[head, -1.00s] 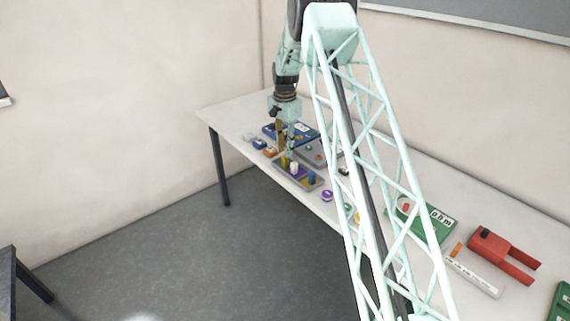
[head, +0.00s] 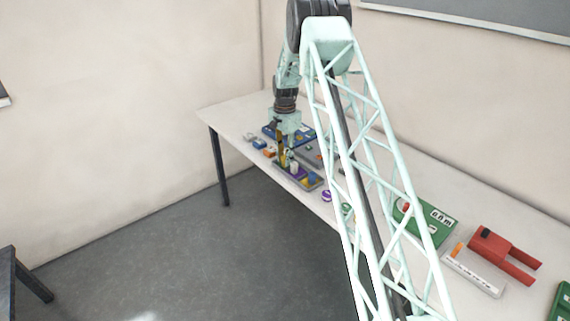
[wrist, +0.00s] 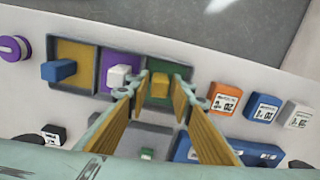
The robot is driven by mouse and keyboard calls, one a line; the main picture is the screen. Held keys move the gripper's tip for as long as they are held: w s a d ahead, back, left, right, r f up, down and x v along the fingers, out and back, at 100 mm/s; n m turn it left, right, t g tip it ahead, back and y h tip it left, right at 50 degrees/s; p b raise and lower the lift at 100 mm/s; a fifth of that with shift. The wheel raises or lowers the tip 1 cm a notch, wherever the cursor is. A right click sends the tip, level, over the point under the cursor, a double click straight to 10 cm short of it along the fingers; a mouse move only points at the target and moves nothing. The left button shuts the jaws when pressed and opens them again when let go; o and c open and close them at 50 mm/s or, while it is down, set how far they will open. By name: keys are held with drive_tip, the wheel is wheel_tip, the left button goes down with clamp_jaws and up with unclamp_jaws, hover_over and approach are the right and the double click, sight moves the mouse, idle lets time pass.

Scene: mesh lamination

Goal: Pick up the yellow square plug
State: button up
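The yellow square plug (wrist: 160,86) stands in the green compartment (wrist: 171,70) of a grey tray (wrist: 98,70) in the wrist view. My gripper (wrist: 160,79) is open, with one finger on each side of the plug and a small gap visible on both sides. I cannot tell whether the fingertips are down level with the plug. In the head view my gripper (head: 285,160) is over the far end of the tray (head: 317,186), and the yellow plug is hard to make out there.
A white plug (wrist: 120,75) is in the purple compartment beside the left finger. A blue plug (wrist: 59,70) is in the yellow compartment. Orange (wrist: 225,99), blue (wrist: 262,107) and white (wrist: 296,114) labelled blocks stand to the right. A purple round knob (wrist: 12,48) is at far left.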

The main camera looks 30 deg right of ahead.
drive_tip(key=shift+c, duration=0.2)
idle(0.3)
drive_tip(key=c, duration=0.6)
drive_tip(key=shift+r, duration=0.15)
drive_tip(key=shift+r, duration=4.85)
